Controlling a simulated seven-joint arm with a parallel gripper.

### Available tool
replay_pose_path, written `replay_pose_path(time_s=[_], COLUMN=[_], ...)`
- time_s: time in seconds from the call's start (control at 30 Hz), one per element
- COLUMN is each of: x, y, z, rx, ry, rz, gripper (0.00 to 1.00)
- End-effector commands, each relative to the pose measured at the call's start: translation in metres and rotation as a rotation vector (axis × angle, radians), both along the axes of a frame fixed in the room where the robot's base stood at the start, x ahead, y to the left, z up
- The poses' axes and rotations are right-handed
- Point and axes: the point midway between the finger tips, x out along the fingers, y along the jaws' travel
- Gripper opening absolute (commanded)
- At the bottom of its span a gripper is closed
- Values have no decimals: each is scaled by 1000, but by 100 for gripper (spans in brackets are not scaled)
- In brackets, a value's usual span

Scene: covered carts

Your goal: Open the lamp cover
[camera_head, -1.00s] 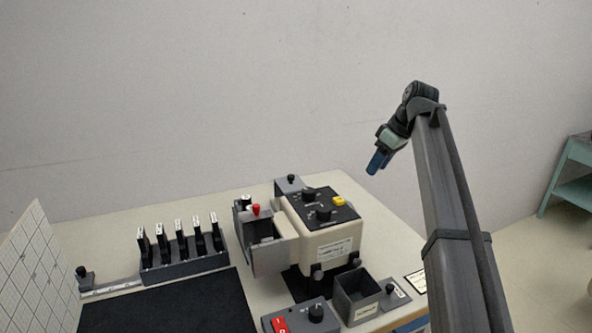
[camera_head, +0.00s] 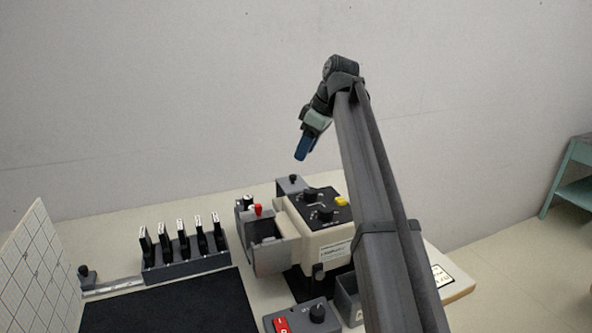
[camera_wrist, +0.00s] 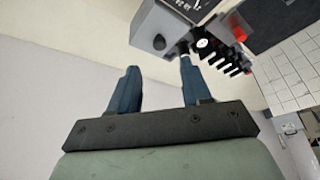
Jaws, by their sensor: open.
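A beige instrument with a black top panel, dark knobs and a yellow button (camera_head: 321,222) stands on the table. A small grey box with a black knob (camera_head: 291,187) sits at its back; this looks like the lamp cover, though no label shows. In the wrist view the grey box (camera_wrist: 151,29) and its round black knob are ahead of the fingers, near the top. My gripper (camera_head: 301,148) has blue fingers and is open and empty, in the air above and behind the instrument. In the wrist view my gripper's fingers (camera_wrist: 157,80) stand apart with nothing between them.
A grey housing with a red knob (camera_head: 270,256) is on the instrument's left side. A rack of upright slides (camera_head: 186,268) and a black mat (camera_head: 170,305) lie left. A switch box (camera_head: 300,318) and an open bin (camera_head: 347,304) stand in front, the bin partly behind my arm.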

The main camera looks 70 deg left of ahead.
Motion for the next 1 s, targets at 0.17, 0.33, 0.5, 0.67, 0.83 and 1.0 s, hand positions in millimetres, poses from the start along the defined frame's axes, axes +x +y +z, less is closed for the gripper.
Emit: replay_pose_path(time_s=[0.17, 0.33, 0.5, 0.67, 0.83, 1.0], x=[-9, -16, -19, -20, -21, -21], y=[8, 15, 19, 21, 21, 21], z=[-30, -52, -65, -70, -71, -71], rx=[-1, -1, 0, 0, 1, 1], ry=[0, -1, 0, 0, -1, -1], rz=[0, 0, -1, -1, 0, 0], gripper=[48, 48, 48, 48, 48, 41])
